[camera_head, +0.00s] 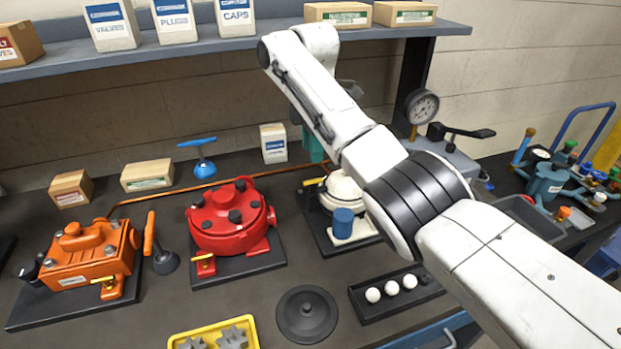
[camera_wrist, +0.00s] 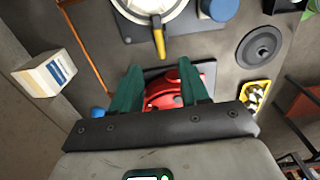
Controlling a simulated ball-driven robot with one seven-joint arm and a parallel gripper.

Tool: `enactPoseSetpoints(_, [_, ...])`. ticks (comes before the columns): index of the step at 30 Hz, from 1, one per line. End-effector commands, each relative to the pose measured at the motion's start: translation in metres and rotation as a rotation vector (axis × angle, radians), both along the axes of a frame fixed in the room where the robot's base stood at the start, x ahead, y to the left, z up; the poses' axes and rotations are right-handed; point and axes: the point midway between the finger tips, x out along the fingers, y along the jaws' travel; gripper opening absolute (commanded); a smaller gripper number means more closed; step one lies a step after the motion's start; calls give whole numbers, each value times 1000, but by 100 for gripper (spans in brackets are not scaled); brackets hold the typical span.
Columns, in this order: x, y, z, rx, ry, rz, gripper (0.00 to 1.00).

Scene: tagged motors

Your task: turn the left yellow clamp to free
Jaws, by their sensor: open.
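Three small yellow clamps show in the head view. One (camera_head: 104,280) is at the front of the orange motor (camera_head: 85,255), farthest left. One (camera_head: 203,257) is at the front left of the red motor (camera_head: 230,215). The red motor shows between and beyond the fingers. In the head view my arm mostly hides the gripper.
An orange lever (camera_head: 150,233) stands between the orange and red motors. A blue-topped valve (camera_head: 198,145) and small boxes (camera_head: 147,175) stand behind. A black disc (camera_head: 306,313), a yellow tray (camera_head: 175,340) and a tray of white balls (camera_head: 365,311) lie in front. A shelf (camera_head: 160,58) runs above.

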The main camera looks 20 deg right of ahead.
Motion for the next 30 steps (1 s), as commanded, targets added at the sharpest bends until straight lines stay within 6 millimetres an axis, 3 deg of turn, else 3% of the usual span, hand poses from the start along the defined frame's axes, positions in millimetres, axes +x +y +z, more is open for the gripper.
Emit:
enactPoseSetpoints(9, [-1,0,-56,0,3,-2,45])
enactPoseSetpoints(15, [-1,0,-83,-1,2,-2,45])
enactPoseSetpoints(21, [-1,0,-94,-1,1,-1,45])
enactPoseSetpoints(29, [0,0,-95,0,0,-1,45])
enactPoseSetpoints(30, [0,0,-95,0,0,-1,41])
